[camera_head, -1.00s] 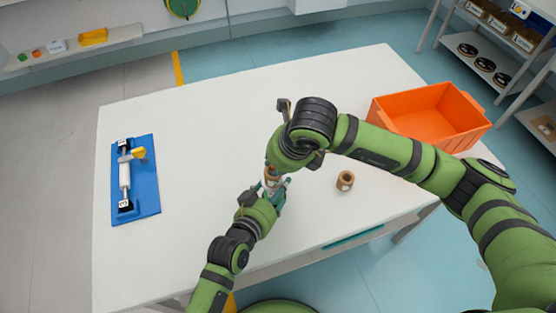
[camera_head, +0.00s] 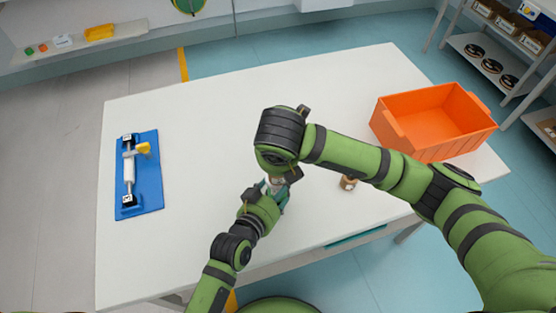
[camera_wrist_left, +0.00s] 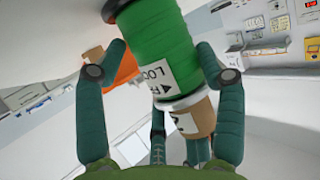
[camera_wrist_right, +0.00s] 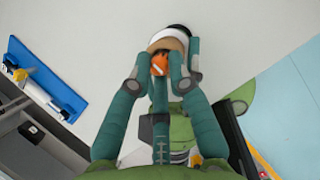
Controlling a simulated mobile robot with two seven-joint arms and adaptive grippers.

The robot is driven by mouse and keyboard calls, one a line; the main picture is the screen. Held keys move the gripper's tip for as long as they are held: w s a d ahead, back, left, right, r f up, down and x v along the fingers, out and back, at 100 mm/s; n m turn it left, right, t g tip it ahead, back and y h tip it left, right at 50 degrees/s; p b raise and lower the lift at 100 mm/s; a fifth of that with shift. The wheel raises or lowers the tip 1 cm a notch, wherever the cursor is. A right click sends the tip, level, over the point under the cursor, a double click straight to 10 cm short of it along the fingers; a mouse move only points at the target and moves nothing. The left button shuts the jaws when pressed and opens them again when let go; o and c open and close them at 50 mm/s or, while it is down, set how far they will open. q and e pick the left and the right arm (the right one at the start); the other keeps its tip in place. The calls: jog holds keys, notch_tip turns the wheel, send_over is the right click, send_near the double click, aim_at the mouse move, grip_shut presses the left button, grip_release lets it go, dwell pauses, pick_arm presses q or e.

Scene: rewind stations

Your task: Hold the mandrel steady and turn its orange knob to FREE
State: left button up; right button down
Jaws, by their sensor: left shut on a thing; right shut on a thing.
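The mandrel (camera_wrist_left: 160,40) is a green cylinder with a white label; an arrow and "LOCK" are legible on it. A tan section (camera_wrist_left: 192,118) with another label adjoins the green body. My left gripper (camera_wrist_left: 160,76) is shut on the mandrel, one finger on each side, above the table's near part. In the right wrist view, my right gripper (camera_wrist_right: 161,84) is shut on the orange knob (camera_wrist_right: 159,64), with a tan part behind it. In the head view, my right wrist hides most of the mandrel and the knob. The knob's pointer cannot be made out.
A tan core (camera_head: 348,183) stands on the white table (camera_head: 220,120) just right of my grippers, partly covered by my right arm. An orange bin (camera_head: 440,146) is at the table's right. A blue board (camera_head: 152,195) with a white roller lies at the left. The table's middle is clear.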

jog(key=shift+w+d, duration=0.1)
jog(key=shift+d, duration=0.1)
jog(key=c, duration=1.2)
grip_release()
jog(key=shift+o, duration=0.2)
jog(key=shift+a, duration=0.1)
jog(key=v, duration=1.2)
